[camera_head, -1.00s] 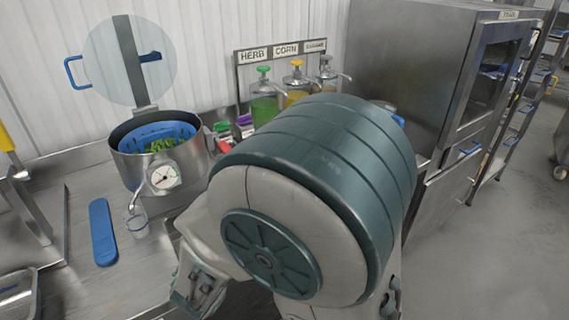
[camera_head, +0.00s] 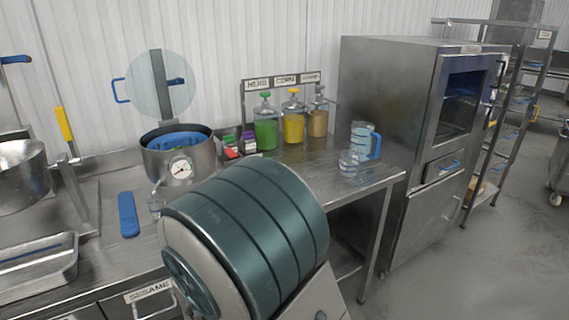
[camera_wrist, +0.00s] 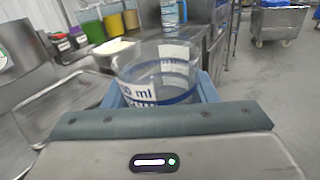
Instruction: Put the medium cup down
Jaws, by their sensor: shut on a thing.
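The medium cup (camera_wrist: 172,72) is a clear cup with a blue band and a white "ml" label. In the wrist view it sits between the blue fingers of my gripper (camera_wrist: 162,92), which is shut on it. The cup looks empty and its base is hidden by the gripper. In the head view my arm hides both gripper and held cup. The counter (camera_head: 345,185) is steel, with bare room at its right end.
A steel pot with a blue basket (camera_head: 178,160) and gauge stands left. Green (camera_head: 265,130), yellow (camera_head: 293,122) and brown (camera_head: 317,118) dispensers line the back, beside small jars (camera_head: 247,143). A blue bar (camera_head: 128,214) lies left. A steel cabinet (camera_head: 405,130) stands right.

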